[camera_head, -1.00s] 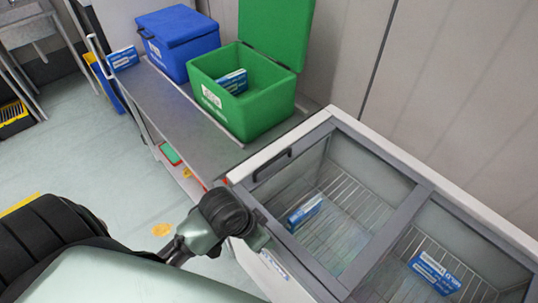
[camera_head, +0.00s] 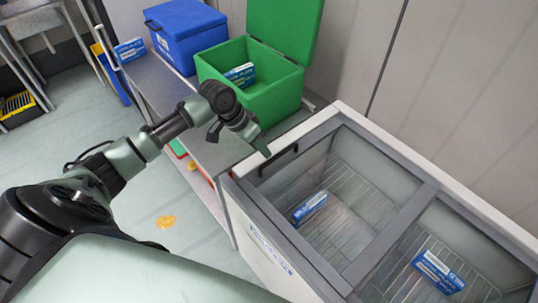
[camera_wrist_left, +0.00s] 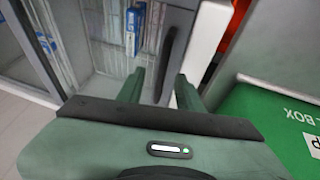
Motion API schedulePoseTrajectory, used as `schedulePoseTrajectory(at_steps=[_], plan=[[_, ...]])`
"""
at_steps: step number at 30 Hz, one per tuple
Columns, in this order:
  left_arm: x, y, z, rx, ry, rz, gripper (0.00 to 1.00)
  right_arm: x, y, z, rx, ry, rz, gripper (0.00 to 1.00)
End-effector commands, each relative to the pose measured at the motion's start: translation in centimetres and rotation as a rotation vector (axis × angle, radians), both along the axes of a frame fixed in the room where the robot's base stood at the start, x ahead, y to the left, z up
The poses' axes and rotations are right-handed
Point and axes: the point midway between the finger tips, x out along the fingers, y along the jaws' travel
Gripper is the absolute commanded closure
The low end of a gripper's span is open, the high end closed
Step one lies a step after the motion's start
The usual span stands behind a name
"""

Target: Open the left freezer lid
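The chest freezer (camera_head: 262,243) stands at the right, with two glass lids side by side that look shut. The left freezer lid (camera_head: 345,190) has a grey frame and a black handle (camera_head: 277,162) at its left end. A blue and white box (camera_head: 310,207) shows through its glass. My left gripper (camera_head: 264,153) is above the lid's left end, close to the handle. In the left wrist view my left gripper (camera_wrist_left: 162,88) has its two fingers apart, and the black handle (camera_wrist_left: 172,55) lies ahead between their tips. I cannot tell whether they touch it. My right gripper is not in view.
A green open box (camera_head: 270,95) and a blue closed box (camera_head: 188,38) stand on a grey bench (camera_head: 160,90) left of the freezer. The right freezer lid (camera_head: 455,230) covers another blue and white box (camera_head: 438,270). A wall rises close behind.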

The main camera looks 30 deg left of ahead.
Motion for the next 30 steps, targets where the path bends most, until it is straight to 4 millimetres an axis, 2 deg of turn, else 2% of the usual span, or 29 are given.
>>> schedulePoseTrajectory(at_steps=[2, 5, 15, 19, 29, 30], plan=[[0.6, 0.7, 0.6, -0.007, -0.003, 0.014, 0.64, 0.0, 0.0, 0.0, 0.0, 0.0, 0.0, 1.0], [0.9, 0.6, 0.2, -0.013, -0.001, 0.018, 0.64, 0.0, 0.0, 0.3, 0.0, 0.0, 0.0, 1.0], [2.4, -1.0, -4.6, -0.012, -0.001, 0.017, 0.64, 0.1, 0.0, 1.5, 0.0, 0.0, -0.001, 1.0], [2.9, -1.3, -5.7, -0.011, -0.002, 0.018, 0.64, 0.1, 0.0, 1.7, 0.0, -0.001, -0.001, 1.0], [3.0, -1.5, -6.4, -0.01, -0.004, 0.016, 0.64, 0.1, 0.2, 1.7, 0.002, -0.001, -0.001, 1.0], [3.0, -1.5, -6.4, -0.01, -0.004, 0.016, 0.69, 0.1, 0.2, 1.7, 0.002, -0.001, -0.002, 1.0]])
